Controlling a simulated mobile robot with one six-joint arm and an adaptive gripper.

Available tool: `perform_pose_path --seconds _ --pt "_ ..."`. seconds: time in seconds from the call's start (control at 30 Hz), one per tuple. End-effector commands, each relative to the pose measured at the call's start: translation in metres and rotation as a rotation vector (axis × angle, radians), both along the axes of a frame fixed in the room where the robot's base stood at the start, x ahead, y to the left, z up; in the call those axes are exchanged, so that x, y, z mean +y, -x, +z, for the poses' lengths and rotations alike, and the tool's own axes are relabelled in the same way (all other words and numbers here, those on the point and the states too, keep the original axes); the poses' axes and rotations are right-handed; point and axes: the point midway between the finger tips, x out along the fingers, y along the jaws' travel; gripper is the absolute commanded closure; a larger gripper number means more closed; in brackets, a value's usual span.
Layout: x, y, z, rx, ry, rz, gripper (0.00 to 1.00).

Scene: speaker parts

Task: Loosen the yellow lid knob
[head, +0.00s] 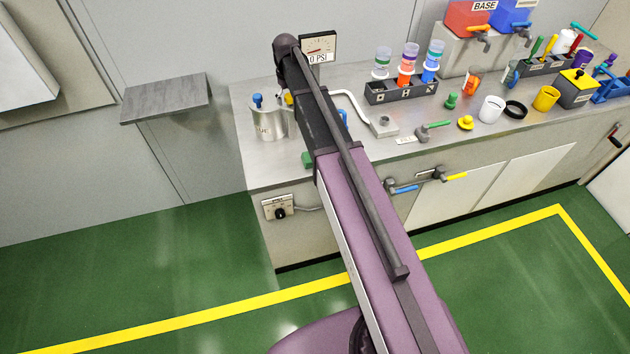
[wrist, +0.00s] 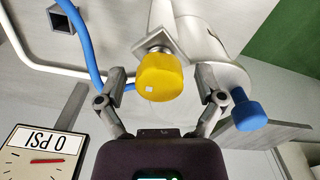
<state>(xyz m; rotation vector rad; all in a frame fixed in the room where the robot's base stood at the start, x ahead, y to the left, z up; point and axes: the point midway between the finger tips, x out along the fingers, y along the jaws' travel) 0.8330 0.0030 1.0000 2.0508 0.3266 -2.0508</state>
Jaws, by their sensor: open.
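The yellow lid knob (wrist: 160,78) shows large in the wrist view, on a short threaded stem by the grey metal pot (wrist: 200,42). A small part of the yellow knob (head: 288,98) shows beside my arm in the head view. My gripper (wrist: 162,76) is open, with one finger on each side of the yellow knob. I see gaps between both fingers and the knob. The pot (head: 268,122) stands at the counter's left end in the head view. My arm hides the gripper there.
A blue knob (wrist: 248,112) sits on the pot close to my right finger. A blue tube (wrist: 85,40) passes near my left finger. The pressure gauge (head: 319,47) reads 0 PSI. Bottles, cups and tools crowd the counter (head: 450,130) to the right.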

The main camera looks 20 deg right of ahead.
Motion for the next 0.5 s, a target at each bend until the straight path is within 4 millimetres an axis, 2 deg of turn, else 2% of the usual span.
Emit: perform_pose_path --seconds 0.5 --pt "-0.0016 -0.0002 0.0000 0.000 0.000 -0.351 0.13"
